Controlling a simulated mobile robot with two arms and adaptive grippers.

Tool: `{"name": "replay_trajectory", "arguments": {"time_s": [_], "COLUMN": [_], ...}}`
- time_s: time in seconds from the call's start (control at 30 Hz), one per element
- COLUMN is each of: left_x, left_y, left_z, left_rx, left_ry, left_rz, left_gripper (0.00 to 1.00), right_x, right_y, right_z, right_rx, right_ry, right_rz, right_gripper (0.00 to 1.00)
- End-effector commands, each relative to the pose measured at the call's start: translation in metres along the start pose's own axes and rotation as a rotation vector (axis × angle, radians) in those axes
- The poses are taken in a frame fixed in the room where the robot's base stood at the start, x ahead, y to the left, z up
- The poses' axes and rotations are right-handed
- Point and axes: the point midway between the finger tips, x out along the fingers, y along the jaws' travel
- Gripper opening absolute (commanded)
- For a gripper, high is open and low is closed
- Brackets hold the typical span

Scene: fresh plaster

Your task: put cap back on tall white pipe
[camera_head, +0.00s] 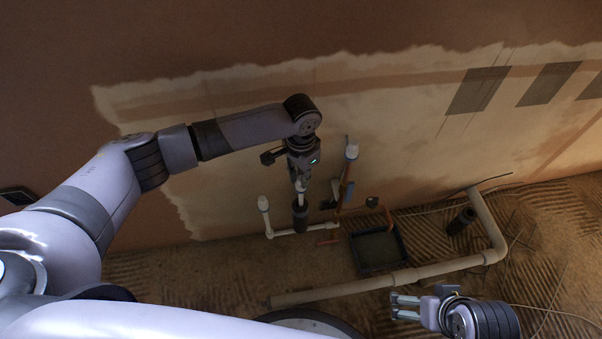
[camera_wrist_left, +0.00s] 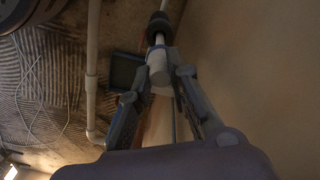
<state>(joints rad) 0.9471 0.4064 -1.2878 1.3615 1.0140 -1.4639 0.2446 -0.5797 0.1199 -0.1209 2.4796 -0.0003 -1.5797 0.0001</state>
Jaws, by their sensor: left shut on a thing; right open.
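The tall white pipe (camera_wrist_left: 160,40) stands in a dark sleeve (camera_head: 300,216) near the wall, and its upper end shows in both views. My left gripper (camera_head: 301,183) is above it, pointing down. In the left wrist view its fingers (camera_wrist_left: 162,75) are shut on the white cap (camera_wrist_left: 157,62), which is in line with the pipe. I cannot tell whether the cap is seated or just above the pipe's end. My right gripper (camera_head: 404,307) is open and empty, low at the right, over the floor.
A black tray (camera_head: 356,262) lies on the floor. A long pale pipe (camera_head: 370,284) crosses the floor and bends towards the wall. A dark cylinder (camera_head: 461,221) stands inside its bend.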

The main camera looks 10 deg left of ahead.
Motion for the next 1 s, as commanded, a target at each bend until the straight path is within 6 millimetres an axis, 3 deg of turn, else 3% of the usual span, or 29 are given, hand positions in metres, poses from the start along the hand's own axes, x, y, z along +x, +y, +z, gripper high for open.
{"name": "replay_trajectory", "arguments": {"time_s": [0.6, 1.0], "left_x": [0.0006, 0.0034], "left_y": [0.0008, 0.0002], "left_z": [0.0006, 0.0004], "left_rx": [-0.001, 0.000], "left_ry": [-0.002, -0.001], "left_rz": [0.001, 0.000], "left_gripper": [0.00, 0.00], "right_x": [-0.0090, -0.0044], "right_y": [0.0005, 0.0005], "right_z": [-0.0033, -0.0014], "right_rx": [0.000, 0.000], "right_ry": [0.000, -0.007], "right_rz": [0.000, 0.000], "right_gripper": [0.96, 0.96]}}
